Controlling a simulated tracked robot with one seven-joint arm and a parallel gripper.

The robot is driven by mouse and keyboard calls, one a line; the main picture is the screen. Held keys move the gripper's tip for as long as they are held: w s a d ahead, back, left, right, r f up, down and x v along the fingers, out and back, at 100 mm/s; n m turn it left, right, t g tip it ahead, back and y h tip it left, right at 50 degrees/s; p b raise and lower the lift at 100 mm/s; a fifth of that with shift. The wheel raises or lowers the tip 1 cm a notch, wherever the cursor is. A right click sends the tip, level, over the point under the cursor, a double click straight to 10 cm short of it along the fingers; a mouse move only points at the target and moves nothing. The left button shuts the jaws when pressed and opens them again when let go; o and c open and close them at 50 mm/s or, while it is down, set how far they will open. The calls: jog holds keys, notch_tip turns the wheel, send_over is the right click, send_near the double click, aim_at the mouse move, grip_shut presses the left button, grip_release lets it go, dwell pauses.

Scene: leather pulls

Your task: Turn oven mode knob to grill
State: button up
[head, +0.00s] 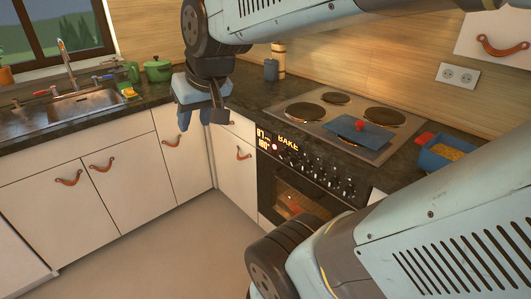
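The oven (290,200) is built in below the cooktop, with a black front and a lit window in its door. Its display (288,143) reads "BAKE" in lit letters beside some small digits. A row of small knobs (318,170) runs along the control panel to the right of the display. They are too small to tell which is the mode knob or where it points. My gripper (200,120) hangs pointing down, up and to the left of the oven panel, apart from it. No object shows in it, and its finger gap is unclear.
The cooktop (310,98) has several burners and a blue flat piece with a red handle (362,136) on it. A blue container (440,158) stands at the right. Cabinets with leather pulls (68,178) line the left; open floor (165,255) lies in front.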

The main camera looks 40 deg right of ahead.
jog(key=w+d+f+m+t, duration=0.1)
jog(key=w+f, duration=0.2)
jog(key=w, duration=0.5)
jog(key=w+d+f+m+t+h, duration=0.1)
jog(key=w+f, duration=0.3)
jog(key=w, duration=0.4)
jog(key=w+d+f+m+t, duration=0.1)
jog(key=w+d+f, duration=0.15)
jog(key=w, duration=0.55)
jog(key=w+d+f+m+g+h, duration=0.1)
jog(key=w+d+f+h, duration=0.25)
jog(key=f, duration=0.35)
jog(key=w+d+f+m+h, duration=0.1)
jog(key=w+d+f+h, duration=0.15)
jog(key=d+f, duration=0.35)
jog(key=g+h, duration=0.7)
jog(key=h, duration=0.5)
send_near(280, 156)
jog(key=d, duration=0.8)
jog(key=shift+w+d+r, duration=0.1)
jog(key=shift+w+d, duration=0.1)
jog(key=shift+w, duration=0.2)
jog(key=shift+c, duration=0.4)
